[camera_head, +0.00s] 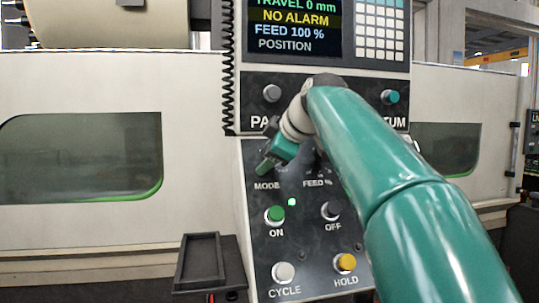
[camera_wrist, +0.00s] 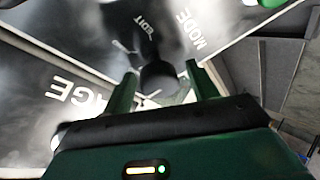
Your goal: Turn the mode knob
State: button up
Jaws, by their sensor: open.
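The mode knob (camera_wrist: 158,76) is a dark, rounded knob in the wrist view, near labels reading MODE and EDIT. My gripper (camera_wrist: 161,73) is open, with one green finger on each side of the knob. I cannot tell whether either finger touches it. In the head view my gripper (camera_head: 268,162) is at the control panel (camera_head: 300,235), just above the MODE label. There my gripper hides the knob, so its pointer direction cannot be read.
A green ON button (camera_head: 275,214), dark OFF button (camera_head: 331,210), white CYCLE button (camera_head: 283,271) and yellow HOLD button (camera_head: 345,262) sit lower on the panel. A black tray (camera_head: 200,262) stands left of it. The screen (camera_head: 295,28) above reads NO ALARM.

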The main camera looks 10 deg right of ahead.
jog(key=v, duration=1.3)
jog(key=shift+s+r, duration=0.2)
jog(key=shift+s, duration=0.1)
jog(key=shift+d, duration=0.1)
